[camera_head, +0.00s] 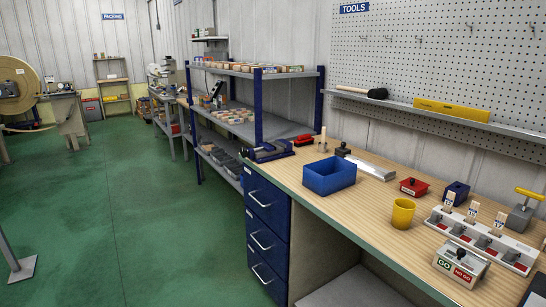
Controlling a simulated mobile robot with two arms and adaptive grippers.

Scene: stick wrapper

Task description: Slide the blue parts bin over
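The blue parts bin (329,180) stands upright on the wooden workbench (375,208), near its left end. It is an open-topped box. Its inside looks empty from here, though the near wall hides part of the floor. Neither of my grippers shows in the head view, and nothing touches the bin from my side.
A yellow cup (402,213), a red box (413,187) and a GO/NO GO gauge block (462,264) stand to the right. Bare wood lies between bin and cup.

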